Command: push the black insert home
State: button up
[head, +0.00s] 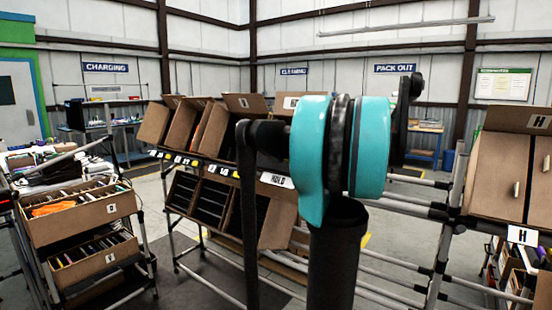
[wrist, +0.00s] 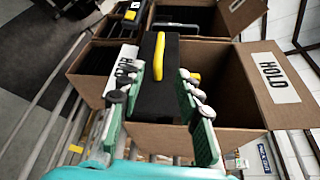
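The black insert (wrist: 172,72) with a yellow handle (wrist: 159,56) stands out of the mouth of a tilted brown carton (wrist: 228,82) marked HOLD in the wrist view. Its far end is hidden inside. My gripper (wrist: 157,82) has its two green fingers apart, one on each side of the insert. They are close beside it; whether either pad touches is unclear. In the head view my own arm hides the gripper and the insert; a HOLD label (head: 277,180) shows on the rack beside the arm.
Neighbouring cartons (wrist: 95,58) stand close to the left and behind in the wrist view. The rack (head: 215,170) holds tilted cartons on two levels. A cart with filled cartons (head: 85,215) stands at the left, and more cartons (head: 497,175) stand at the right.

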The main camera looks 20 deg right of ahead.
aim_at(276, 157)
jog(key=x, duration=1.5)
jog(key=shift+w+f, duration=0.1)
jog(key=shift+w, duration=0.05)
jog(key=shift+c, duration=0.2)
grip_shut()
